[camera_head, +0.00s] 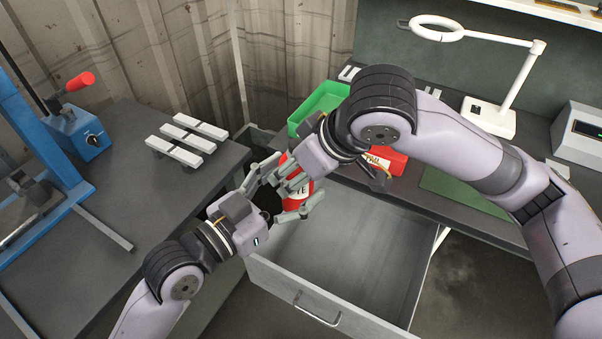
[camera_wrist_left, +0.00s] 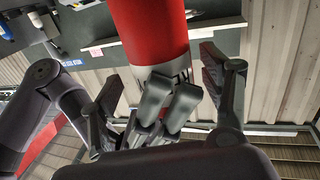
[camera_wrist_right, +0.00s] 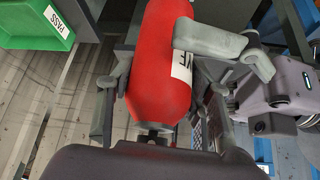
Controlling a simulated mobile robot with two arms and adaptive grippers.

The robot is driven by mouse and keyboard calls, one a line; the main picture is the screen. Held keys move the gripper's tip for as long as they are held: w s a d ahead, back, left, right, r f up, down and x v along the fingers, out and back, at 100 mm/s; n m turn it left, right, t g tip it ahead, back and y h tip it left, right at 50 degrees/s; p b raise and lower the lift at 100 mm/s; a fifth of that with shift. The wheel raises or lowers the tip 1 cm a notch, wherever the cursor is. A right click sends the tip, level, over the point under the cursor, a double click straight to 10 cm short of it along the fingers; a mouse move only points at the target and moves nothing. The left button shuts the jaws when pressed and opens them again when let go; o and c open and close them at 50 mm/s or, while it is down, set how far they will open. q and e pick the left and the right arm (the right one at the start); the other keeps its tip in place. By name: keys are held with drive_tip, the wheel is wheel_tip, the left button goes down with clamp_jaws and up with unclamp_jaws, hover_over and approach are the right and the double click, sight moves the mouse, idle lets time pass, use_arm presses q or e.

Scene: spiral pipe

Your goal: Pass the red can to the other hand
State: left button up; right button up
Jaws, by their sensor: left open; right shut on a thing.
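The red can (camera_head: 303,187) is held in the air above the open drawer, partly covered by fingers. My right gripper (camera_head: 283,180) comes down from the upper right and is shut on it; in the right wrist view the can (camera_wrist_right: 155,75) lies between its fingers (camera_wrist_right: 163,105). My left gripper (camera_head: 290,191) is open and reaches in from the lower left, its fingers spread around the can. In the left wrist view the can (camera_wrist_left: 150,28) shows between and beyond the open fingers (camera_wrist_left: 170,85). Whether a left finger touches it, I cannot tell.
The open grey drawer (camera_head: 350,262) lies below the hands. A green bin (camera_head: 318,104) and a red bin (camera_head: 393,162) stand behind on the bench. A white lamp (camera_head: 490,118) is at the back right. A blue press (camera_head: 80,132) and pale bars (camera_head: 188,140) are on the left table.

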use_arm(q)
drive_tip(key=shift+x, duration=1.2)
drive_tip(key=shift+c, duration=0.3)
drive_tip(key=shift+s+d, duration=0.15)
drive_tip(key=shift+d, duration=0.05)
drive_tip(key=c, duration=1.5)
use_arm(e)
drive_tip(key=shift+r, duration=0.1)
use_arm(q)
drive_tip(key=shift+r, duration=0.1)
use_arm(e)
drive_tip(key=o, duration=1)
drive_tip(key=shift+a, duration=0.1)
drive_tip(key=o, duration=0.5)
use_arm(q)
drive_tip(key=shift+f, duration=0.25)
use_arm(e)
drive_tip(key=shift+r, duration=0.15)
